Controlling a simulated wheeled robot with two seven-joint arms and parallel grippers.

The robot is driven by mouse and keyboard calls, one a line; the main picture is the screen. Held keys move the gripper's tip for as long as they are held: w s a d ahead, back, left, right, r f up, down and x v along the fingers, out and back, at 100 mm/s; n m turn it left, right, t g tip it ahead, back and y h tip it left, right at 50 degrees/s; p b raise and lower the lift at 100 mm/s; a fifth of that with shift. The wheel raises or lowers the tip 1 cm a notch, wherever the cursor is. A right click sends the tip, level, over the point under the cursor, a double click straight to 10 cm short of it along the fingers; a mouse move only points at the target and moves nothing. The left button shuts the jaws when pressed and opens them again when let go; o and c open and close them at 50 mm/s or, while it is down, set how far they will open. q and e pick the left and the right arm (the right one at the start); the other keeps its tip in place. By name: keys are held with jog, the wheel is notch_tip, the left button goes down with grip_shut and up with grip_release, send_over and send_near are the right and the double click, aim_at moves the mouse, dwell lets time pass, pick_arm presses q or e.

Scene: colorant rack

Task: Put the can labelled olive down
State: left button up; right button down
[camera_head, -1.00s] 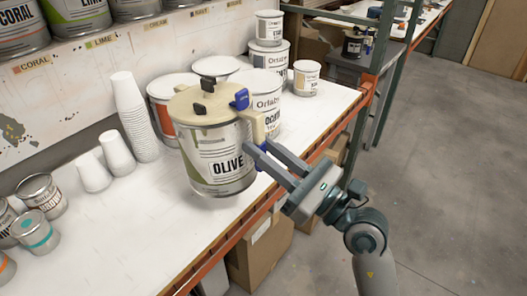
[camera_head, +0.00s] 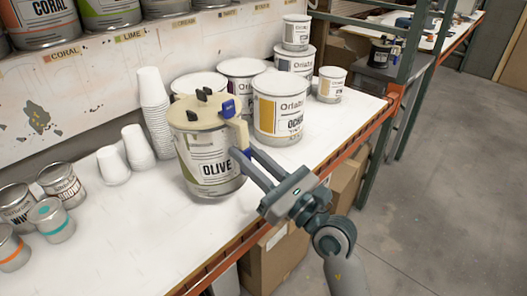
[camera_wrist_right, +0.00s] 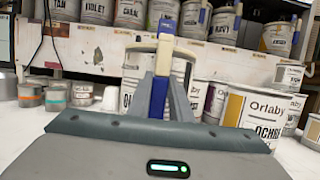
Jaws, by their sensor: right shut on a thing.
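The can labelled olive (camera_head: 212,168) is a large white can with a beige lid and black clips, upright over the white table (camera_head: 110,240) near its front edge. My right gripper (camera_head: 243,155) is shut on the blue and beige handle (camera_head: 238,127) at the can's right side. In the right wrist view the fingers (camera_wrist_right: 160,95) close around the blue handle, with the can (camera_wrist_right: 133,75) behind it. I cannot tell whether the can's base touches the table. My left gripper is not in view.
The ochre can (camera_head: 283,110) stands close behind and right. More large cans and stacked white cups (camera_head: 153,105) stand behind. Small cans (camera_head: 50,220) sit at left. The table's front left is clear. A shelf holds more cans (camera_head: 45,20) above.

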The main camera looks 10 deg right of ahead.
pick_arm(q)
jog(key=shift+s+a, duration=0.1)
pick_arm(e)
jog(key=shift+w+a+f, duration=0.3)
jog(key=shift+w+a, duration=0.35)
jog(key=shift+f, duration=0.1)
